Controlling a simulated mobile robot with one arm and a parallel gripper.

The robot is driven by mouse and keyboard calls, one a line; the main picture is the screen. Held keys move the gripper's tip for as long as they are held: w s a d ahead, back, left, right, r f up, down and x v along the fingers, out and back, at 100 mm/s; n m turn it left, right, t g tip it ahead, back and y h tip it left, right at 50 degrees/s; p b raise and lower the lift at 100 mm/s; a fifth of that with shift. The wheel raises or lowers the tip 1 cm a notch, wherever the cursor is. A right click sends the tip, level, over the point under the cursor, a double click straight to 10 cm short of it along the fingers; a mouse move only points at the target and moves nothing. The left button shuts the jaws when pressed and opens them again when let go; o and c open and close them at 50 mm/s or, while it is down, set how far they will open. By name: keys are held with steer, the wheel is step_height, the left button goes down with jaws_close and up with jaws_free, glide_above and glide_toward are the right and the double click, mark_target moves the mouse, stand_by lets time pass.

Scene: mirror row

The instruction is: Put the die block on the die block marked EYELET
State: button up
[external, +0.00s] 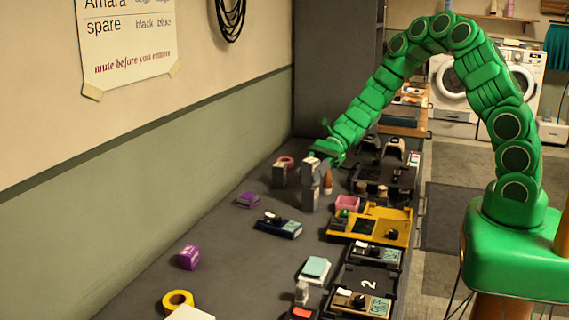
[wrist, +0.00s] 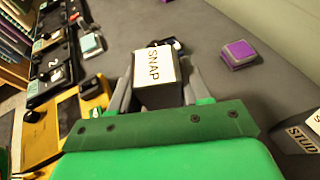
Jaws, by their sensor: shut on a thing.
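My gripper (external: 318,163) is shut on a grey die block (external: 310,174). In the wrist view the held block (wrist: 158,92) sits between the fingers (wrist: 157,84), with a white label reading SNAP. In the external view another grey block (external: 311,199) shows directly below the held one, in line with it. I cannot tell whether they touch. The lower block's label cannot be read, and the wrist view hides it. Another grey block (external: 279,174) stands to the left; the wrist view shows a block marked STUD (wrist: 303,138) at the right edge. No EYELET label is readable.
A purple box (external: 248,200) and a dark blue case (external: 278,228) lie nearby on the dark bench. A brown bottle (external: 328,182) stands close right of the blocks. A yellow tray (external: 398,235) and black trays line the right side. The bench's left side is mostly clear.

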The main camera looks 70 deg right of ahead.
steer(key=shift+f, duration=0.2)
steer(key=o, duration=1.2)
steer(key=shift+r, duration=0.15)
steer(key=v, duration=1.2)
steer(key=s+a+r+n+g+h, duration=0.2)
steer(key=s+a+r+n+g, duration=0.15)
steer(key=s+a+n, duration=0.35)
steer(key=s+a+r+n+g+h, duration=0.25)
steer(key=s+a+r+n, duration=0.35)
steer(key=s, duration=0.4)
steer(key=s+d+r+n+h, duration=0.1)
steer(key=s+n+h, duration=0.3)
steer(key=s, duration=0.5)
steer(key=s+d+r+n+h, duration=0.2)
steer(key=s+d+n+h, duration=0.1)
steer(key=s, duration=0.6)
steer(key=shift+d+r+n+g+h, duration=0.2)
steer(key=shift+d+n+g+h, duration=0.3)
steer(key=shift+n, duration=0.7)
